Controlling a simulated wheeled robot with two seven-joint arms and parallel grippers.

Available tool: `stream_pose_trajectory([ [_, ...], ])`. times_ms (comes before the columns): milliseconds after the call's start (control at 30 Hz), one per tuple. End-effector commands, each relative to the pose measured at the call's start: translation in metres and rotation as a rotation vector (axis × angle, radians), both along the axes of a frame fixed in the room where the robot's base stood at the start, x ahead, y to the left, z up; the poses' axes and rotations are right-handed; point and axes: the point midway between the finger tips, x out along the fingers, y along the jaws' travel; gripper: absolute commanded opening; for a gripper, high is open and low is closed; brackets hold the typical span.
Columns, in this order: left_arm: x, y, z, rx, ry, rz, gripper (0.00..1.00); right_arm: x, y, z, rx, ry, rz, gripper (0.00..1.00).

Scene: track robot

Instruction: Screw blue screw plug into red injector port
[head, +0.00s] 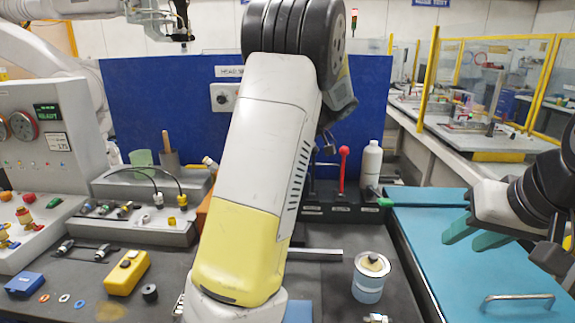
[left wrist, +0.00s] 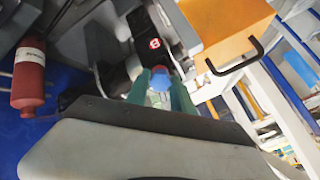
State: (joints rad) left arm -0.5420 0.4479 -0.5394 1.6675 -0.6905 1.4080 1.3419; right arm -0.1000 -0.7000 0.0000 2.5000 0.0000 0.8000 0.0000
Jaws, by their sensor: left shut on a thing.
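My left arm fills the middle of the head view, and its gripper is hidden behind the arm there. In the left wrist view the teal fingers of my left gripper (left wrist: 166,91) are shut on the blue screw plug (left wrist: 161,82). A small red part (left wrist: 159,69), which looks like the red injector port, shows just beyond the plug. The plug and this red part look close together or touching; I cannot tell how far the plug is in. My right gripper (head: 476,235) is empty, with its green fingers apart over the blue mat at the right.
In the left wrist view, a red bottle (left wrist: 29,75) is at the left and an orange box (left wrist: 228,28) with a black handle is at the upper right. In the head view, a white bottle (head: 371,166), a lidded tin (head: 370,280) and a yellow box (head: 127,272) stand on the bench.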

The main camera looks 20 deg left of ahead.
Motion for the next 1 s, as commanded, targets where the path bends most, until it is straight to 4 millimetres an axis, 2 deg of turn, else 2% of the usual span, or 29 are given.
stream_pose_trajectory([
  [300, -0.0004, 0.0005, -0.0004, -0.097, 0.370, -0.381, 0.00, 0.0000, 0.0000, 0.0000, 0.000, 0.000, 0.000, 0.36],
  [500, -0.0003, 0.0003, -0.0007, -0.142, 0.547, -0.564, 0.00, 0.0000, 0.0000, 0.0000, 0.000, 0.000, 0.000, 0.36],
  [967, -0.0005, 0.0004, -0.0009, -0.163, 0.632, -0.650, 0.00, 0.0000, 0.0000, 0.0000, 0.000, 0.000, 0.000, 0.36],
  [1000, -0.0004, 0.0001, -0.0008, -0.165, 0.636, -0.654, 0.35, 0.0000, 0.0000, 0.0000, 0.000, 0.000, 0.000, 0.36],
])
